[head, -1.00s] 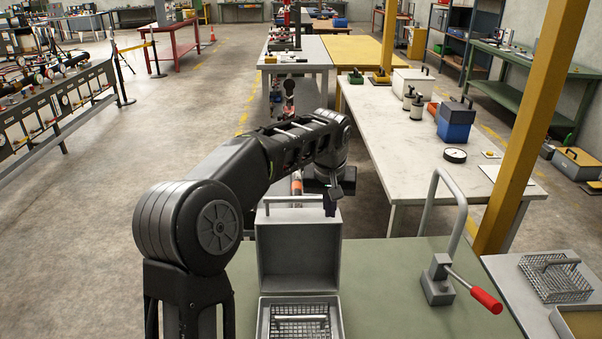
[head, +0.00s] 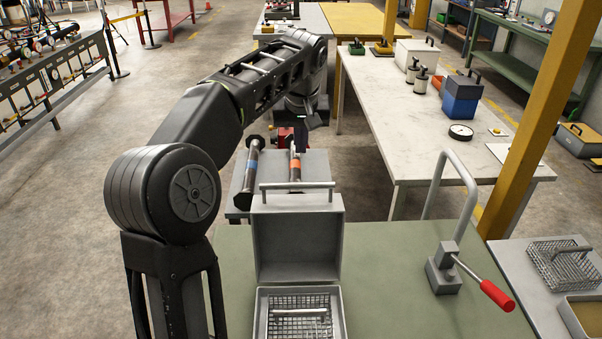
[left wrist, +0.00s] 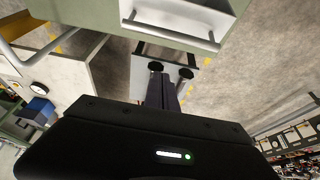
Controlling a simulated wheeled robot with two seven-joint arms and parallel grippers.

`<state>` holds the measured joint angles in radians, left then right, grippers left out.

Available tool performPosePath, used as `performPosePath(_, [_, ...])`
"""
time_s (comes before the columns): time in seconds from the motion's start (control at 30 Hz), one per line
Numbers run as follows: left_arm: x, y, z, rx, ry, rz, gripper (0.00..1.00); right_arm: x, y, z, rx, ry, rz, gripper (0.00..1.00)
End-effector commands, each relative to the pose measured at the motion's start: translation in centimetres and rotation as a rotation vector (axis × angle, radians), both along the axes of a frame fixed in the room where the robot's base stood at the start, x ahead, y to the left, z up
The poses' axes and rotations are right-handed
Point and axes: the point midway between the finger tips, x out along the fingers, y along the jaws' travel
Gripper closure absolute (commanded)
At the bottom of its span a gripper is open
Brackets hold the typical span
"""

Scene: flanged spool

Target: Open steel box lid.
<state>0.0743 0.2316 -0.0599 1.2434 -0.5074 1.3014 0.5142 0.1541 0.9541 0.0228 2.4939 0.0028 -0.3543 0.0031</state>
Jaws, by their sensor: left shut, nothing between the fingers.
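The grey steel box (head: 341,318) stands on the green bench top. Its lid (head: 298,243) is open and stands upright at the back of the box, with a bar handle (head: 297,186) along its top edge. A wire basket (head: 300,328) with a handle sits inside the box. My left gripper (head: 301,145) is beyond the lid and apart from it, shut and empty. In the left wrist view the shut fingers (left wrist: 162,92) point toward the floor side, with the lid handle (left wrist: 170,32) clear of them. My right gripper is not in view.
A grey stand with two dark flanged spools, one blue-banded (head: 251,172) and one orange-banded (head: 295,168), is behind the lid. A yellow post (head: 535,120) rises at right. Bench room between box and press is clear.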

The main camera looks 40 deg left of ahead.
Motion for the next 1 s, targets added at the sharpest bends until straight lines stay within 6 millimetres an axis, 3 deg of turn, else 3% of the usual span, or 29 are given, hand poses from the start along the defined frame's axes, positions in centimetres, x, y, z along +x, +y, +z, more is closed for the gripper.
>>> performPosePath(0.43, [2.2,1.8,-8.0,-0.001,0.005,0.000,1.00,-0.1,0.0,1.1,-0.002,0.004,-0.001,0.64])
performPosePath(0.7, [-0.5,-0.4,-7.7,-0.002,0.000,-0.002,1.00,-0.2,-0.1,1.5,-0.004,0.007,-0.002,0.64])
performPosePath(1.0, [-0.9,-0.7,-7.8,-0.001,0.000,-0.001,1.00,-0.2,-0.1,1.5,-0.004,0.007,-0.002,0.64])
